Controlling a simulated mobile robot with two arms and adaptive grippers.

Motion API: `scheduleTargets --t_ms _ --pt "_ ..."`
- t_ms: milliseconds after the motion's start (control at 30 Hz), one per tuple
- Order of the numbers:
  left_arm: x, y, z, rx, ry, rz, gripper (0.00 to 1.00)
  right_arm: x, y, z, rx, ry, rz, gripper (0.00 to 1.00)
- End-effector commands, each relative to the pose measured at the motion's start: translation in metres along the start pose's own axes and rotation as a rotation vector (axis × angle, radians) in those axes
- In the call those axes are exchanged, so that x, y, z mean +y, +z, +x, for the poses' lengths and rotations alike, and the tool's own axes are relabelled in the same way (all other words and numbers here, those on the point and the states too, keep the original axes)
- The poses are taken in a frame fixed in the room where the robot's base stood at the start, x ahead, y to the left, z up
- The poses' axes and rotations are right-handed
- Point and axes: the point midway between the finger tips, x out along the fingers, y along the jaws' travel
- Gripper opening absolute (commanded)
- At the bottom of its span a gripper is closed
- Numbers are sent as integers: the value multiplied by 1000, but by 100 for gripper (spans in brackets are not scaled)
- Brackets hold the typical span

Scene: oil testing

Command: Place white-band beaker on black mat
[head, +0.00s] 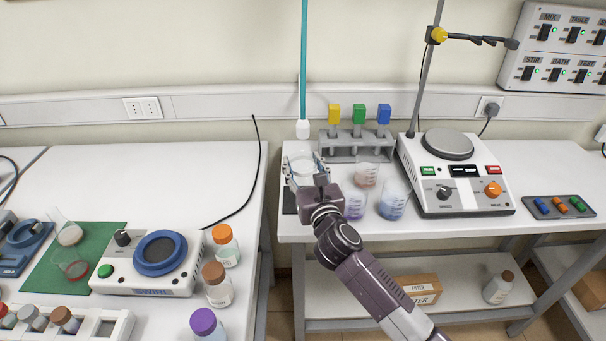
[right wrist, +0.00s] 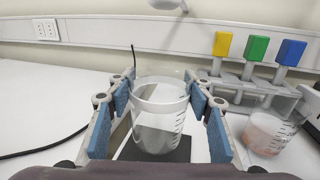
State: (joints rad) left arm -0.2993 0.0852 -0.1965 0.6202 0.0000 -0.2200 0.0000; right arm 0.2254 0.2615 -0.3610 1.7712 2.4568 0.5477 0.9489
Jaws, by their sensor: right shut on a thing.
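My right gripper (head: 304,170) is shut on a clear beaker (head: 303,165) at the left end of the right-hand table. In the right wrist view the beaker (right wrist: 160,113) stands upright between the blue finger pads, with a whitish band at its rim and pale contents. The black mat (head: 289,203) lies under it, mostly hidden by the gripper; it also shows in the right wrist view (right wrist: 182,150) below and behind the beaker. I cannot tell whether the beaker's base touches the mat. My left gripper is not in view.
Beakers with reddish (head: 366,175), purple (head: 354,207) and bluish (head: 392,205) contents stand close to the right. A grey rack (head: 345,149) with colored blocks is behind. A hotplate (head: 455,190) is farther right.

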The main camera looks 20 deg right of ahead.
Motion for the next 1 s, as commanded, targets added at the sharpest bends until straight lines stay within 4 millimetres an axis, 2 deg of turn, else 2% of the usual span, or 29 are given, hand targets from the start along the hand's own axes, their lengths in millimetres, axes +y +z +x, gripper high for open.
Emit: scheduleTargets --t_ms 33,167,600,633,700,767,1000 --pt "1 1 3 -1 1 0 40 0 -14 -2 6 -1 0 21" --pt "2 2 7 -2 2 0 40 0 -31 -2 3 -1 0 21" --pt "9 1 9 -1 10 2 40 0 -38 -2 1 0 0 21" --pt "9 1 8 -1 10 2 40 0 -38 -2 2 0 0 50" --pt "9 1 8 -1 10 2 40 0 -37 -2 2 0 0 58" --pt "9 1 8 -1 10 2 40 0 -37 -2 2 0 -1 64" --pt "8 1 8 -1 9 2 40 0 -37 -2 1 0 -1 64"
